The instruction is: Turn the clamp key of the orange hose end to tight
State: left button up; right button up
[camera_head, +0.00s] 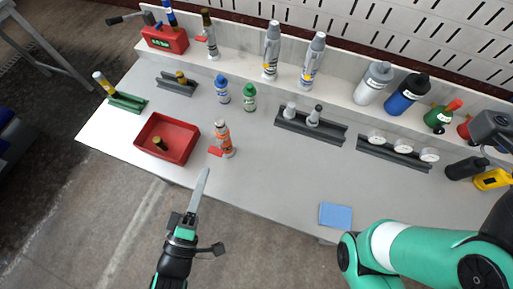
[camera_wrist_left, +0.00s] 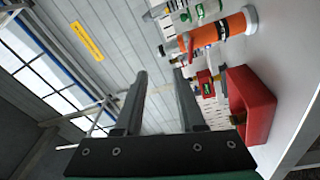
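The orange hose end (camera_head: 223,138) stands upright on the grey bench, right of the red tray. A flat red key (camera_head: 215,151) sticks out to the left near its base. In the left wrist view the orange hose end (camera_wrist_left: 225,28) lies at upper right, with a small red piece (camera_wrist_left: 189,45) at its side. My right gripper is out of view.
The red tray (camera_head: 190,155) holds a small dark piece with a yellow top. Blue (camera_head: 222,90) and green (camera_head: 249,98) bottles stand behind the hose end. A blue pad (camera_head: 336,215) lies at the front, near my right arm. The bench's middle is clear.

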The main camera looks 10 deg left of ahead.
pick_arm(q)
jog(key=g, duration=0.1)
send_near(215, 151)
jog(key=shift+m, duration=0.3)
jog(key=w, duration=0.3)
jog(key=w+d+p, duration=0.1)
jog(key=w, duration=0.2)
jog(key=w+p, duration=0.1)
jog(key=w, duration=0.3)
jog(key=shift+d, duration=0.2)
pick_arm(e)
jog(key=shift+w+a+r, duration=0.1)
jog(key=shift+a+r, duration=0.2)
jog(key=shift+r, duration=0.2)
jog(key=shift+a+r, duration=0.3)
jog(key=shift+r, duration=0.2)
pick_arm(q)
grip_shut()
